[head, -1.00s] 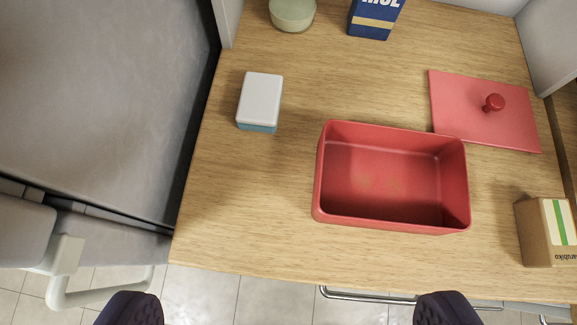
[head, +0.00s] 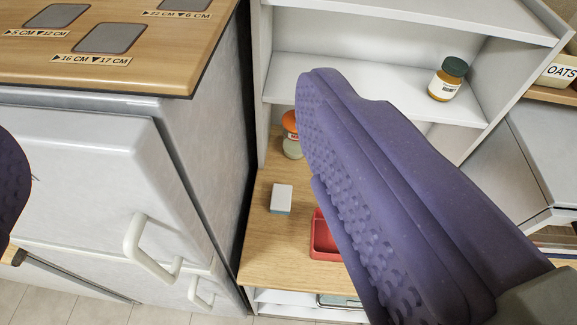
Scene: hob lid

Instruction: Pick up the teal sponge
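The teal sponge (head: 281,198) is a small block with a pale grey-white top and a thin teal lower side. It lies flat on the wooden counter (head: 254,248), left of the red box (head: 322,238). My gripper (head: 165,125) is open and empty, with its dark purple textured fingers wide apart. One finger is at the left edge; the other fills the middle right, close to the camera. The sponge shows beyond the gap between them, well away from both. The right finger hides most of the red box. The red lid seen earlier is not in view.
A white cabinet (head: 100,190) with handles stands left of the counter, under a wooden top (head: 150,50) with grey marked squares. Behind is a white shelf unit (head: 390,85) with a green-lidded jar (head: 448,80). An orange-lidded jar (head: 291,140) stands behind the sponge.

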